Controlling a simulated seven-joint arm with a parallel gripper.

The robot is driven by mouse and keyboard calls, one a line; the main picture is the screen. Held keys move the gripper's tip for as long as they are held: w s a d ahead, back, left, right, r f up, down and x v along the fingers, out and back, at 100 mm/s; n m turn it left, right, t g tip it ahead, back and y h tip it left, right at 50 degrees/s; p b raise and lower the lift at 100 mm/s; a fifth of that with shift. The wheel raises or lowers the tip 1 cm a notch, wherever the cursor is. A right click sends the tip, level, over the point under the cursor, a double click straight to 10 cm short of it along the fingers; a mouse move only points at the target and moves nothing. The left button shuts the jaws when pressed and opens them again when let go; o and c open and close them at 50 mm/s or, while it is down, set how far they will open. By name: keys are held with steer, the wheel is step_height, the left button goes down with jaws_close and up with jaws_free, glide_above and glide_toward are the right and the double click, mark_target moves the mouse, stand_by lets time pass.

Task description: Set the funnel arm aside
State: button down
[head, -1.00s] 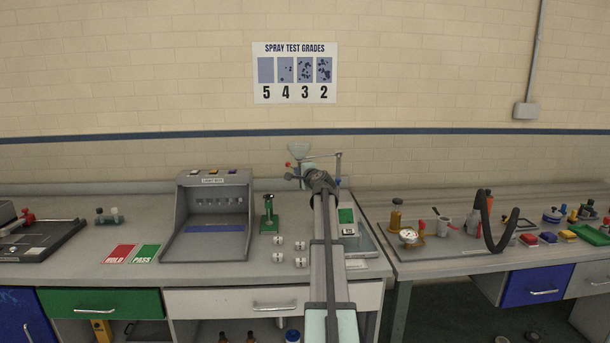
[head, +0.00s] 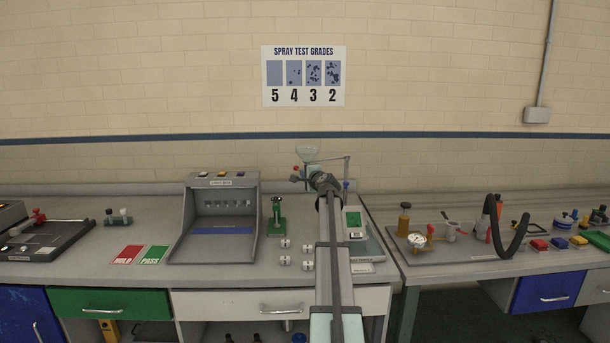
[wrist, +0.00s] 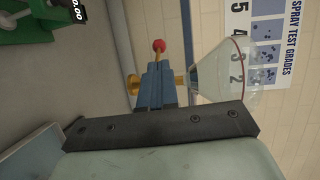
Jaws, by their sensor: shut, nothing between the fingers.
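The funnel arm's clear funnel (head: 307,153) stands above and behind my wrist in the head view. Its thin bar runs right to an upright post (head: 347,168). In the wrist view the clear funnel (wrist: 228,75) is right of my gripper (wrist: 157,68). The blue-grey fingers are together with nothing held between them. A red ball knob (wrist: 159,45) shows just beyond the fingertips, and it also shows in the head view (head: 296,168). Brass parts show on both sides of the fingers. Whether the fingers touch the funnel arm, I cannot tell.
A grey light box (head: 220,215), a green stand (head: 276,215) and several small white blocks are left of my arm. The right bench holds a gauge and a black hose loop (head: 515,240).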

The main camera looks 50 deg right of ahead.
steer(key=s+a+r, duration=0.1)
steer(key=s+a, duration=0.7)
steer(key=a, duration=0.3)
steer(key=shift+s+r, duration=0.2)
steer(key=shift+s, duration=0.05)
